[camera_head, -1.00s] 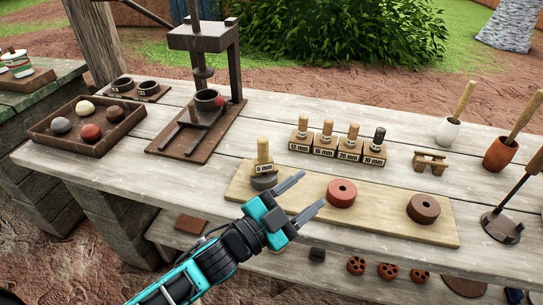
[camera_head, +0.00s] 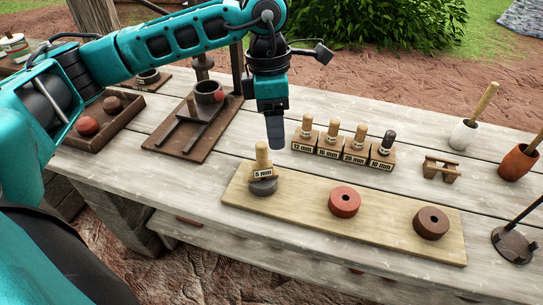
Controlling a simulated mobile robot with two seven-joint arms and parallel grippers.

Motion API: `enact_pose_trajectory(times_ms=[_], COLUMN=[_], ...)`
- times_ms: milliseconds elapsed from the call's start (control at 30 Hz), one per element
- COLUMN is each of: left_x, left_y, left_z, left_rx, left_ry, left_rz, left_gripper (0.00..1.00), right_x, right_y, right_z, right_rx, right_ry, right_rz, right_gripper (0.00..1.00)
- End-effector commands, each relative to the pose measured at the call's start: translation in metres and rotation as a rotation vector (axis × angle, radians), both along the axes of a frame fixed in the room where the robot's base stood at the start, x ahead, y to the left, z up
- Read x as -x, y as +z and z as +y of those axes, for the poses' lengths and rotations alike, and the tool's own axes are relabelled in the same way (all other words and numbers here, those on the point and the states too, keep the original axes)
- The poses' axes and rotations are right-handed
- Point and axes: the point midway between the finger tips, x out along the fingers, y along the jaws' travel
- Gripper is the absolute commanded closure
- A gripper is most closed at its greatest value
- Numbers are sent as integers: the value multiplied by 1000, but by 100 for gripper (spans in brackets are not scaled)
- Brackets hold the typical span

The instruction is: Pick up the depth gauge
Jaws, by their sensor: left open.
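A small piece with a wooden knob and a "5 mm" label (camera_head: 262,163) stands upright on a dark grey disc (camera_head: 263,187) at the left end of the pale board (camera_head: 300,210). Several similar knobbed blocks (camera_head: 343,147), labelled 12, 16, 20 and another size, stand in a row behind the board. Which of these is the depth gauge the picture does not say. My left gripper (camera_head: 275,135) points down, open and empty, just behind the 5 mm piece and left of the row; its fingers overlap from this side. My right gripper is out of view.
A press (camera_head: 195,128) and a tray of balls (camera_head: 112,128) stand at left, partly behind my arm. A small wooden stand (camera_head: 441,169), white pot (camera_head: 463,134) and terracotta pot (camera_head: 518,162) are at right.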

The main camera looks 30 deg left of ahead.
Motion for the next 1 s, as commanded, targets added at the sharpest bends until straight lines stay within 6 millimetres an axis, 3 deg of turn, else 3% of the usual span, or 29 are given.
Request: enact_pose_trajectory(times_ms=[100,200,500,767,1000], left_x=[-6,-7,-6,-5,1], left_y=[12,9,-45,-66,-101], left_z=[27,33,33,33,35], left_rx=[-107,-134,-131,-129,-129], left_ry=[22,28,29,27,28], left_rz=[-30,-34,-31,-34,-32], left_gripper=[42,42,42,42,42], right_x=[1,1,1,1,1], right_y=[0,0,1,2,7], right_z=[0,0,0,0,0], right_rx=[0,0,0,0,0], right_ry=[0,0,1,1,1], right_rz=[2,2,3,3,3], right_gripper=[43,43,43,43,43])
